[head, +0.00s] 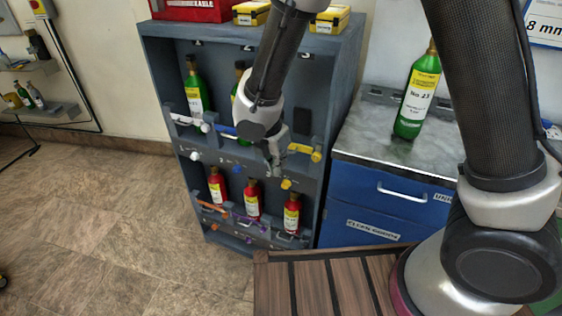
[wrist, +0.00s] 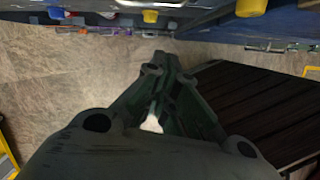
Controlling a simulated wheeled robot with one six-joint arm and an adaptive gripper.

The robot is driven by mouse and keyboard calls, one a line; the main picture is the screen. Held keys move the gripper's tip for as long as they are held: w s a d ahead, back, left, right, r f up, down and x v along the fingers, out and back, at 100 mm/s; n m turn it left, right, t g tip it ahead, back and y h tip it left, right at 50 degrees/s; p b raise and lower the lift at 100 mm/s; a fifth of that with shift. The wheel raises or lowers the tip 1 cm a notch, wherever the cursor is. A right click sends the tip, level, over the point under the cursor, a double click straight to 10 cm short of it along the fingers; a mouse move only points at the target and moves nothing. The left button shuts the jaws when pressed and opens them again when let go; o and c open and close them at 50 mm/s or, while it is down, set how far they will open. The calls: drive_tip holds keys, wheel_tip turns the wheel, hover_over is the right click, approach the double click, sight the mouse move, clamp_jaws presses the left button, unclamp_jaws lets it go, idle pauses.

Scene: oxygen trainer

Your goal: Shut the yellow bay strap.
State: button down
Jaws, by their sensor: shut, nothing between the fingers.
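The yellow bay strap (head: 305,152) is at the right bay of the rack's upper row, its yellow end near the rack's right side. I cannot tell how far it stands from closed. A yellow knob (head: 286,184) sits below it on the rack front. No bottle shows in that bay, though my arm hides part of it. My gripper (head: 272,165) is shut and empty, pointing down in front of the rack, just left of the strap in the picture. In the wrist view my shut fingers (wrist: 164,62) are apart from two yellow parts (wrist: 251,8) (wrist: 150,16) at the top edge.
The grey rack (head: 158,75) holds green bottles above and red bottles (head: 252,200) below, with other coloured straps. A green bottle (head: 417,95) stands on the blue cabinet (head: 375,190) at right. A slatted wooden deck (head: 310,285) lies in front. Open floor (head: 90,220) is at left.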

drive_tip(key=s+v, duration=0.1)
drive_tip(key=v, duration=0.8)
drive_tip(key=s+d+r+m, duration=0.4)
drive_tip(key=d+r+m, duration=0.1)
drive_tip(key=d+m, duration=0.4)
drive_tip(key=s+d+r+m+t+y, duration=0.1)
drive_tip(key=s+d+r+m, duration=0.4)
drive_tip(key=d+m, duration=0.4)
drive_tip(key=s+d+r+m+t, duration=0.1)
drive_tip(key=s+d+r+m, duration=0.4)
drive_tip(key=d+m, duration=0.5)
drive_tip(key=d+r, duration=0.1)
drive_tip(key=d, duration=0.6)
drive_tip(key=shift+r+y, duration=0.2)
drive_tip(key=shift+y, duration=0.2)
drive_tip(key=c, duration=2.2)
unclamp_jaws()
drive_tip(key=shift+s+d, duration=0.1)
drive_tip(key=shift+d, duration=0.05)
